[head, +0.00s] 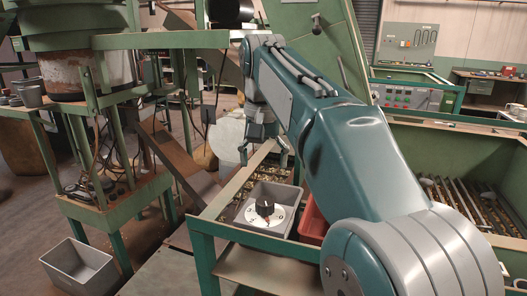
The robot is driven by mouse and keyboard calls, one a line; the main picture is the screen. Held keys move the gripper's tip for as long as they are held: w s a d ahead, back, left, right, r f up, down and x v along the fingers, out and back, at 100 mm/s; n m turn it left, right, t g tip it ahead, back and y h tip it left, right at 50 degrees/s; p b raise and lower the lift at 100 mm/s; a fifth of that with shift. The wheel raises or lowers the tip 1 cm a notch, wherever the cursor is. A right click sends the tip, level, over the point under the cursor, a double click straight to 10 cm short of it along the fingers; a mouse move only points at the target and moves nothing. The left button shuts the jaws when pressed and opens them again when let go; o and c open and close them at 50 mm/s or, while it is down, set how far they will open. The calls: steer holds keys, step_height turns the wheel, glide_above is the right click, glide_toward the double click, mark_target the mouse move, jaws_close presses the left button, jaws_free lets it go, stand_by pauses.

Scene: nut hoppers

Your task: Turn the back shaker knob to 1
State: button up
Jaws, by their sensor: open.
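A black knob (265,206) sits on a round white dial (279,223) in a grey box-shaped housing (290,196), on a green-framed stand in the lower middle. The dial carries small dark marks and a red mark. They are too small to read surely, and I cannot tell the knob's setting. I cannot tell whether this is the back shaker knob. My gripper (263,157) points down with its fingers apart. It appears above the knob in the picture, is empty, and does not touch it. My arm hides part of the area to the right.
A red bin (313,222) stands right of the housing, partly behind my arm. A grey bin (79,267) lies on the floor at lower left. Green machine frames stand at left, and a green trough (440,147) is at right. A panel with buttons (407,97) is farther back.

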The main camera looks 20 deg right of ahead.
steer(key=shift+r, duration=1.05)
steer(key=s+f+n+t, duration=0.4)
steer(key=s+f+t, duration=0.1)
steer(key=s+f, duration=1.5)
steer(key=shift+s+d+f+t, duration=0.2)
steer(key=shift+s+t, duration=0.1)
steer(key=shift+s, duration=0.1)
